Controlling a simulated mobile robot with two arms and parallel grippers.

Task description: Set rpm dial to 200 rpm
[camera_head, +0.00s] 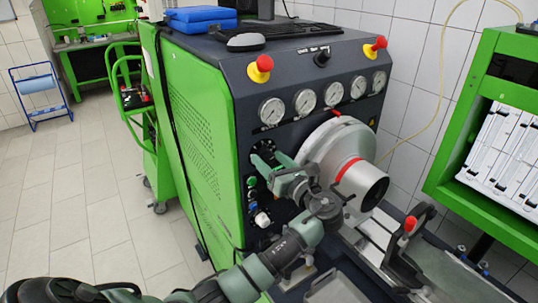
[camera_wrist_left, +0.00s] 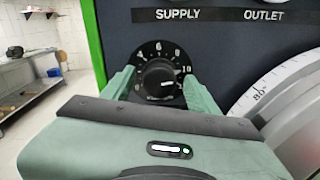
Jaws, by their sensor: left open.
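The rpm dial is a round black knob with a white-marked scale; in the left wrist view the dial (camera_wrist_left: 158,76) shows numbers such as 6, 8 and 10. A short white mark on the knob lies near its lower right, roughly level. In the head view the dial (camera_head: 265,146) sits on the dark front panel below the gauges, partly hidden by my gripper. My left gripper (camera_head: 272,163) is open. In the left wrist view its green fingertips (camera_wrist_left: 159,88) stand on both sides of the knob; I cannot tell whether they touch it. My right gripper is not in view.
Several pressure gauges (camera_head: 304,101) line the panel above. A big silver drum (camera_head: 338,148) stands close right of my gripper. Two red-and-yellow emergency stops (camera_head: 261,68) stick out at the top. Small buttons and a white knob (camera_head: 262,219) sit below the dial.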

